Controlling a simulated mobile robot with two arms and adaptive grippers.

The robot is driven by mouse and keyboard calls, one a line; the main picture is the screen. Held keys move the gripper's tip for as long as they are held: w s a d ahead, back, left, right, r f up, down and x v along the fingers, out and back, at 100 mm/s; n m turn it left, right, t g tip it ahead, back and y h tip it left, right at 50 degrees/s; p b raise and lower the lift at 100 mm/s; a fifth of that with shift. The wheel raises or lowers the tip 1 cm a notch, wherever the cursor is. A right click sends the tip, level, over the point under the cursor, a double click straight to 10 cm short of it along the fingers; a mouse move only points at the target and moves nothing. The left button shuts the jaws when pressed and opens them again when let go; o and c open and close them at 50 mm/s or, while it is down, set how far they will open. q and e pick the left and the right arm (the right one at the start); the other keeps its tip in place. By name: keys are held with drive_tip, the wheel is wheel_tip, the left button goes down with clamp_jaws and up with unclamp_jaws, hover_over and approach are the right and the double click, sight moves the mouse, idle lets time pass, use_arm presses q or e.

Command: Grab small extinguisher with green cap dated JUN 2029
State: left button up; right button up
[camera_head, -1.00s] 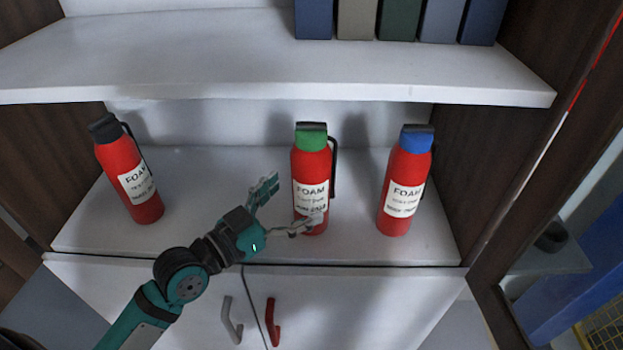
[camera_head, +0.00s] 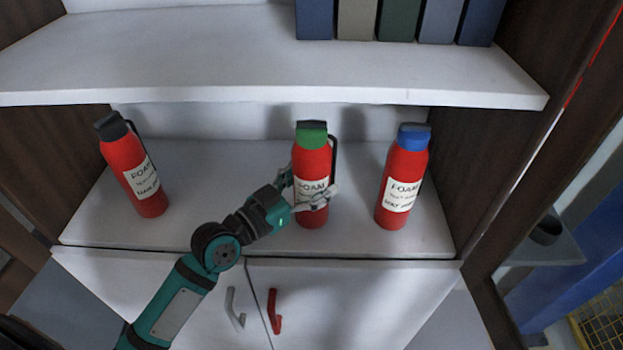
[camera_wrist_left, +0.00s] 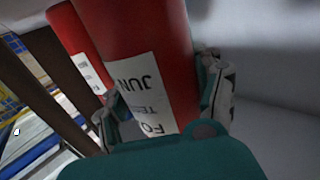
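The red extinguisher with a green cap (camera_head: 311,134) stands upright on the middle shelf. Its white label (camera_head: 311,189) reads FOAM on top. In the left wrist view this red body (camera_wrist_left: 150,45) fills the middle, and its upside-down label shows "JUN"; the year is hidden. My left gripper (camera_head: 302,186) has its fingers on either side of the body, one in front at the label and one at the left. The fingers also flank it in the left wrist view (camera_wrist_left: 165,95). They look spread around it, and firm contact is not clear. My right gripper is out of view.
A black-capped extinguisher (camera_head: 133,167) stands at the left and a blue-capped one (camera_head: 404,178) close on the right. An upper shelf (camera_head: 200,62) holds several binders (camera_head: 399,18). Cabinet doors with grey (camera_head: 234,310) and red handles (camera_head: 273,312) are below.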

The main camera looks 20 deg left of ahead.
use_arm(q)
drive_tip(key=c, duration=0.9)
drive_tip(key=shift+r, duration=0.2)
drive_tip(key=shift+c, duration=0.9)
